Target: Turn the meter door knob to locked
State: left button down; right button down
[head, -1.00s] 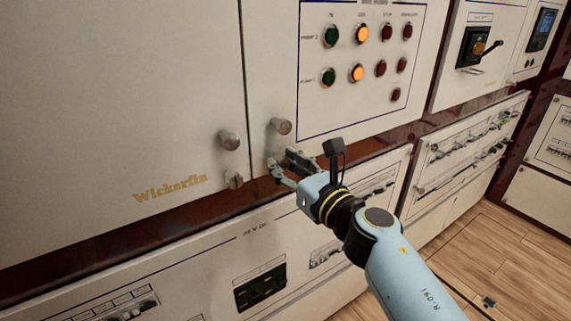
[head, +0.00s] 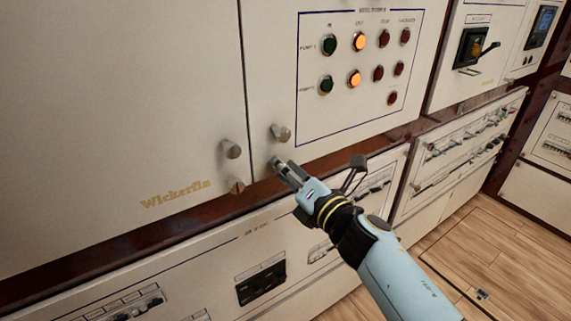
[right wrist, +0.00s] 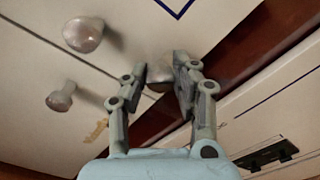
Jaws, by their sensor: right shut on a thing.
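My right gripper (head: 279,165) is at the lower left corner of the right-hand cabinet door, below a round knob (head: 281,133). Its fingers are shut on a small pale knob (right wrist: 160,72), which shows between the fingertips in the right wrist view. In the head view the fingers mostly hide this knob, and I cannot tell which way it is turned. No label for it can be read. My left gripper is not in view.
The left door (head: 120,110) reads "Wickerfin" and has a round knob (head: 232,149) and a small slotted knob (head: 237,186) near its edge. A panel of lit and dark buttons (head: 359,58) is above. A lower breaker panel (head: 215,270) runs below the brown ledge.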

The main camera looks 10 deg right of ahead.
jog(key=shift+f+m+p, duration=0.1)
jog(key=shift+m+p, duration=1.45)
jog(key=shift+m, duration=2.55)
jog(key=c, duration=1)
grip_release()
jog(key=shift+d, duration=0.1)
jog(key=v, duration=1.2)
